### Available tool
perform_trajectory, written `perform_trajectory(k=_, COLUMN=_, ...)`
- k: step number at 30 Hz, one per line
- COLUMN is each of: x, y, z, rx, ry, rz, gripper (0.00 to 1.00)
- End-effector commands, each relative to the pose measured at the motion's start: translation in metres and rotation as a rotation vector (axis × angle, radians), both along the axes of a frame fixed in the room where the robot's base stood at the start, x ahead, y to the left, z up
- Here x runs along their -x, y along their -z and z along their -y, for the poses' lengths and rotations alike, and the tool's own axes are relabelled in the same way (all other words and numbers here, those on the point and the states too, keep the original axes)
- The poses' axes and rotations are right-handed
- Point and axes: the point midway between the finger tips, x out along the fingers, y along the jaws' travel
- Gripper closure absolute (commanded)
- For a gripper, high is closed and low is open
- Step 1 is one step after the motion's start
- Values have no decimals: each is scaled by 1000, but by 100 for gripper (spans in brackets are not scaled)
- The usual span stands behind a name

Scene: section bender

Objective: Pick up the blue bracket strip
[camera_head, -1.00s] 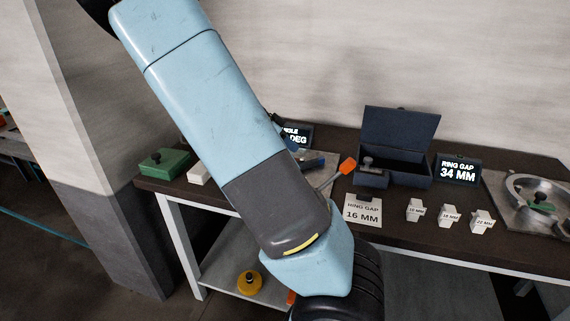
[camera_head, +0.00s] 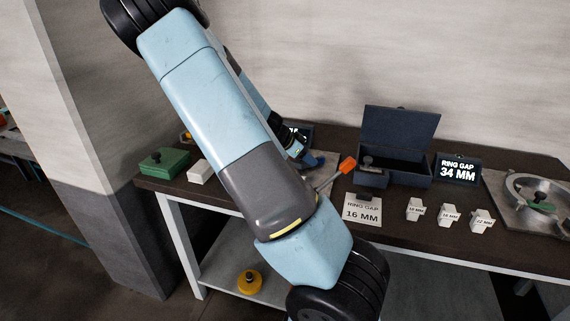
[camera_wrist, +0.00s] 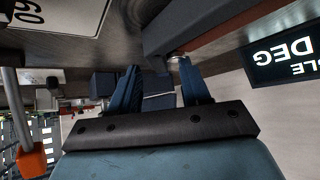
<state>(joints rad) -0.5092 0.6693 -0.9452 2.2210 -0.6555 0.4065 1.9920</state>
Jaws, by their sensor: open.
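In the head view my gripper (camera_head: 312,160) is low over the left part of the bench, beside the orange-tipped lever, and partly hidden behind my arm. In the wrist view its two blue fingers (camera_wrist: 160,70) stand apart, with a gap between them. I cannot pick out the blue bracket strip for sure in either current view. A long slate-coloured bar (camera_wrist: 215,28) with a reddish-brown side runs close past the right fingertip in the wrist view. I cannot tell whether it is the strip or part of the bender, nor whether the finger touches it.
The orange-tipped lever (camera_head: 347,165) rises right of my gripper. An open navy box (camera_head: 410,170), a 34 MM display (camera_head: 458,171), a 16 MM card (camera_head: 362,210) and small white blocks lie further right. A green block (camera_head: 165,161) and white block (camera_head: 200,171) stand left.

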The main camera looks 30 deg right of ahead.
Motion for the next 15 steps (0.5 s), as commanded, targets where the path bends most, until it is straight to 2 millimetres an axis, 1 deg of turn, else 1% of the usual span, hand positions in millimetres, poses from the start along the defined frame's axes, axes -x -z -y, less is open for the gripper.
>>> perform_trajectory(k=1, x=1, y=4, z=6, rx=1, ry=1, rz=-2, gripper=53)
perform_trajectory(k=6, x=1, y=13, z=14, rx=1, ry=1, rz=1, gripper=53)
perform_trajectory(k=14, x=1, y=14, z=14, rx=0, ry=-1, rz=1, gripper=53)
perform_trajectory(k=15, x=1, y=14, z=14, rx=0, ry=-1, rz=1, gripper=56)
